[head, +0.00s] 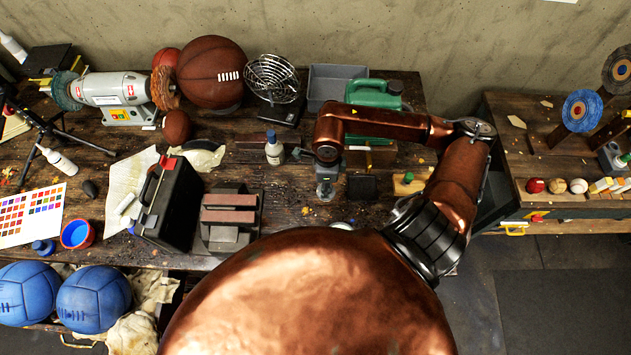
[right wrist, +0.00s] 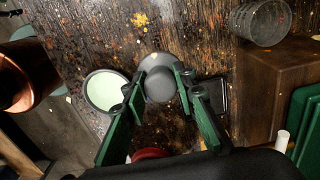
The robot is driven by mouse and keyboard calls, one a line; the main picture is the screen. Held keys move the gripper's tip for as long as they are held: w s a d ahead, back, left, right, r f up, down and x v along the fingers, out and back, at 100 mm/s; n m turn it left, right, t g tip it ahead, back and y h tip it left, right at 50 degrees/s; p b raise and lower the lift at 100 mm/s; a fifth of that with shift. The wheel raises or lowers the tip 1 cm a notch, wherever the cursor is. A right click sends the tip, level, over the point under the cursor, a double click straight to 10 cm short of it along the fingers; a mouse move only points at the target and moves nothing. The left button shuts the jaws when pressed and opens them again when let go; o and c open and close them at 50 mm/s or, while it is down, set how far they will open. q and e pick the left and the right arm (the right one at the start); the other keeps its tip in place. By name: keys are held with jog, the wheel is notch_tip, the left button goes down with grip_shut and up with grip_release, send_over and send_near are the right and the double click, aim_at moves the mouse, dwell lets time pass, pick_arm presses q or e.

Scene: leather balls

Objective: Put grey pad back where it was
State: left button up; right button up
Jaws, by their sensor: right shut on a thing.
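In the right wrist view the grey pad (right wrist: 158,82) is a round, smooth grey piece between the green fingertips of my right gripper (right wrist: 158,86). The gripper is shut on it. I cannot tell whether the pad touches the bench or hangs just above it. In the head view my right gripper (head: 325,190) points down over the middle of the bench, and I cannot make out the pad there. My left gripper is not in view.
Beside the pad are a round tin with pale green contents (right wrist: 105,91) and a dark square piece (head: 362,187). A clear jar (right wrist: 263,22) lies farther off. A white bottle (head: 274,152) and a black case (head: 168,205) stand to the left.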

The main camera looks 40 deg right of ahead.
jog(key=w+f, duration=0.3)
jog(key=w+d+f+p, duration=0.1)
jog(key=w+f, duration=0.2)
jog(key=shift+w+d+f, duration=0.2)
jog(key=shift+w+f, duration=0.2)
notch_tip(320, 180, down, 2)
jog(key=shift+f+p, duration=0.1)
jog(key=shift+p, duration=0.75)
jog(key=shift+f, duration=0.45)
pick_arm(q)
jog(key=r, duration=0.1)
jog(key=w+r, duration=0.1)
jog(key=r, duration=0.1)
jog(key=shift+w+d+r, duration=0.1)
pick_arm(e)
jog(key=shift+f, duration=0.1)
jog(key=o, duration=1)
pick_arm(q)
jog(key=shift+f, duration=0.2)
